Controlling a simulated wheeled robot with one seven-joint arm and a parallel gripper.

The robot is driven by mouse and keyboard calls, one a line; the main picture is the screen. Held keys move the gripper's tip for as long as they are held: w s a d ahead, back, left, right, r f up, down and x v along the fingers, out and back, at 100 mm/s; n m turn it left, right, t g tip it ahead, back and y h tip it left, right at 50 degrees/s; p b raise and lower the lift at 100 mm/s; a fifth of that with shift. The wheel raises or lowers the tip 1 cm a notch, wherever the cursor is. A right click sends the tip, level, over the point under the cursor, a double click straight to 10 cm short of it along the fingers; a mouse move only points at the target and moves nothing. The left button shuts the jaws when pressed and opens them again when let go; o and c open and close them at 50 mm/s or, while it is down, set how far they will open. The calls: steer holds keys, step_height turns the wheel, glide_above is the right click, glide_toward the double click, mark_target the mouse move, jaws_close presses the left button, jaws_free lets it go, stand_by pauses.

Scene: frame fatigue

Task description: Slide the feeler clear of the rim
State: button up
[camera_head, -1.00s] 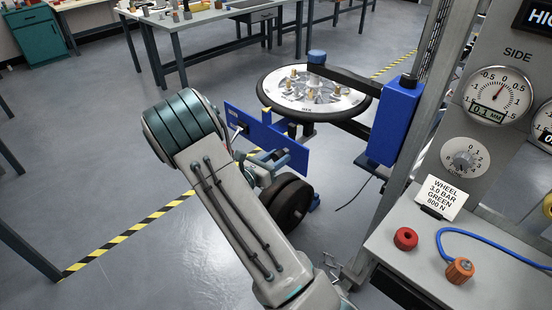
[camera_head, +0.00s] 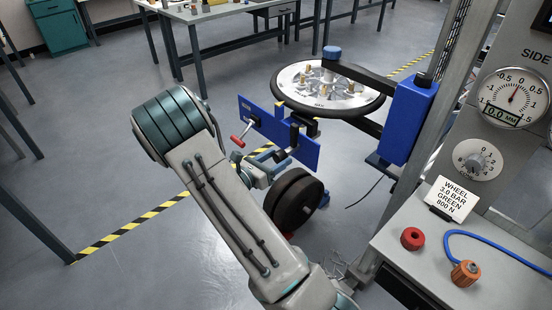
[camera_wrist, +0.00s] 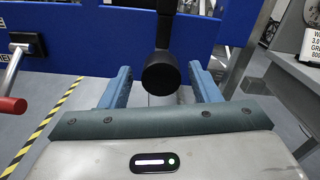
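The wheel (camera_head: 328,86) lies flat with a black rim at the back centre. The blue panel (camera_wrist: 62,32) stands in front of it, with a dark slide part that looks like the feeler's mount; I cannot make out the feeler tip at the rim. A black round-ended knob (camera_wrist: 161,76) sticks out from this part towards my gripper. My gripper (camera_wrist: 162,82) is open, one blue finger on each side of the knob, with visible gaps. In the head view my gripper (camera_head: 268,165) is just in front of the panel, partly behind my arm.
A red-handled lever (camera_wrist: 13,106) sits left of my gripper on the panel; it shows in the head view (camera_head: 238,141). The grey console (camera_head: 415,262) at right holds a red knob (camera_head: 412,239), an orange fitting (camera_head: 466,273) and a side dial (camera_head: 515,97) reading 0.0.

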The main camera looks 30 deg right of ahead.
steer(key=shift+d, duration=0.1)
steer(key=b+v, duration=0.1)
steer(key=v, duration=1.3)
steer(key=shift+w+r, duration=0.1)
